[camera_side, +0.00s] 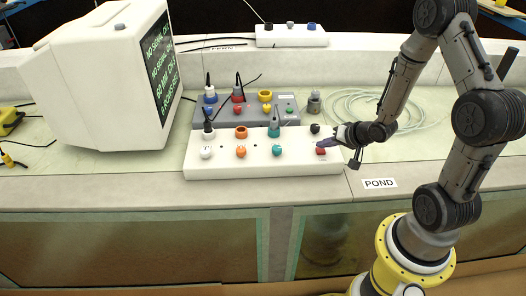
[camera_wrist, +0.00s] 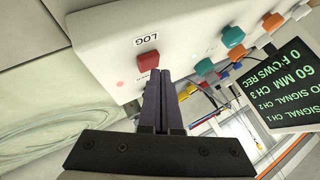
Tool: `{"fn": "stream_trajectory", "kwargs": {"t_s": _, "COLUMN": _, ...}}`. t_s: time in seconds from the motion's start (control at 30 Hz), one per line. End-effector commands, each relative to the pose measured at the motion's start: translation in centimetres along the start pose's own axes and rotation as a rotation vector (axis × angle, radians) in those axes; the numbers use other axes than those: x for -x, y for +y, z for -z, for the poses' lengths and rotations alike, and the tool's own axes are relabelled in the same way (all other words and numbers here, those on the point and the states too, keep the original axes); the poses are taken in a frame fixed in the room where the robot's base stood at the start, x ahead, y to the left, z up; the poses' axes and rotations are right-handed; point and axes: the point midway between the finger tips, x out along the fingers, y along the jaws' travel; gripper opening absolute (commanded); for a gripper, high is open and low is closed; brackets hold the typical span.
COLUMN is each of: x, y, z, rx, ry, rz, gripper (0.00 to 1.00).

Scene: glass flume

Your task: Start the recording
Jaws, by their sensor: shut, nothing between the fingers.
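A red button (camera_side: 321,151) sits at the right end of the white control box (camera_side: 262,165) on the bench. In the wrist view the red button (camera_wrist: 147,60) stands beside the printed word LOG, with a small red light (camera_wrist: 120,84) near it. My gripper (camera_side: 330,143) is at the button's end of the box, fingers closed together and empty. In the wrist view the gripper (camera_wrist: 158,74) has its fingertips right by the button's lower edge; whether they touch it I cannot tell. A screen (camera_side: 160,60) shows green text; in the wrist view the screen (camera_wrist: 284,85) includes "REC" and "NO SIGNAL".
White, orange and teal knobs line the white box. A grey box (camera_side: 245,112) with coloured plugs stands behind it. A coiled pale hose (camera_side: 375,108) lies at right behind my arm. A POND label (camera_side: 379,183) is on the bench edge. Another white box (camera_side: 291,38) stands at the back.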

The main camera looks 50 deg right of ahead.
Motion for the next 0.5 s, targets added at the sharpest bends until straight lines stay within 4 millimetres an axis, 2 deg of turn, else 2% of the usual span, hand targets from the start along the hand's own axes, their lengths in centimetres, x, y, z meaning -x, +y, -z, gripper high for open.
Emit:
{"fn": "stream_trajectory", "kwargs": {"t_s": 0.2, "x": 0.74, "y": -0.52, "z": 0.51, "rx": 0.001, "ry": 0.001, "rz": 0.000, "gripper": 0.00}}
{"fn": "stream_trajectory", "kwargs": {"t_s": 0.5, "x": 0.83, "y": -0.60, "z": 0.60, "rx": 0.001, "ry": 0.002, "rz": 0.001, "gripper": 0.00}}
